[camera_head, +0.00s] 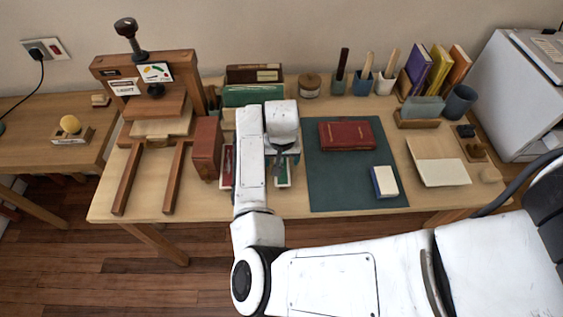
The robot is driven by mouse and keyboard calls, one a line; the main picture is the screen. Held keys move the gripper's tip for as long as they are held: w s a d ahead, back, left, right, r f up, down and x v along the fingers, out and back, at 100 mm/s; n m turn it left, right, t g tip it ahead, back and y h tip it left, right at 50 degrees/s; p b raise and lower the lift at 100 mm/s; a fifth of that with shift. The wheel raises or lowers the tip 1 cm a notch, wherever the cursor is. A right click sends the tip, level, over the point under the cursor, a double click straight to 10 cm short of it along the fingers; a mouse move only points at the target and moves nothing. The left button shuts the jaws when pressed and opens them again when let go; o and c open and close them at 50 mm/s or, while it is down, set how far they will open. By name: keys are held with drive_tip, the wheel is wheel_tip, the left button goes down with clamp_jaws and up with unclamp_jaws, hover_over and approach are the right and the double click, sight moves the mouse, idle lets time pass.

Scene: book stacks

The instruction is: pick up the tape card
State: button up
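I cannot single out the tape card with certainty. My gripper (283,158) points down over the compartmented tray (227,184) at the middle of the table. My white arm and wrist hide much of this tray and what lies in it. A narrow green and white piece (283,178) shows just below the gripper, in the tray's right part. The fingers are small and dark here, and I cannot tell whether they are apart or hold anything.
A wooden press (150,90) and a reddish-brown block (206,148) stand left. Right of my gripper lies a dark green mat (330,185) with a red book (346,135) and a small blue-and-white book (384,181). Brush cups (362,83) and upright books (440,68) stand behind.

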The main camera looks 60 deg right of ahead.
drive_tip(key=c, duration=1)
drive_tip(key=shift+c, duration=0.2)
drive_tip(key=shift+r, duration=0.85)
drive_tip(key=s+a+r+b, duration=0.3)
drive_tip(key=s+a+r, duration=0.6)
drive_tip(key=a+r, duration=0.1)
drive_tip(key=shift+s+a+r, duration=0.2)
drive_tip(key=shift+r, duration=0.45)
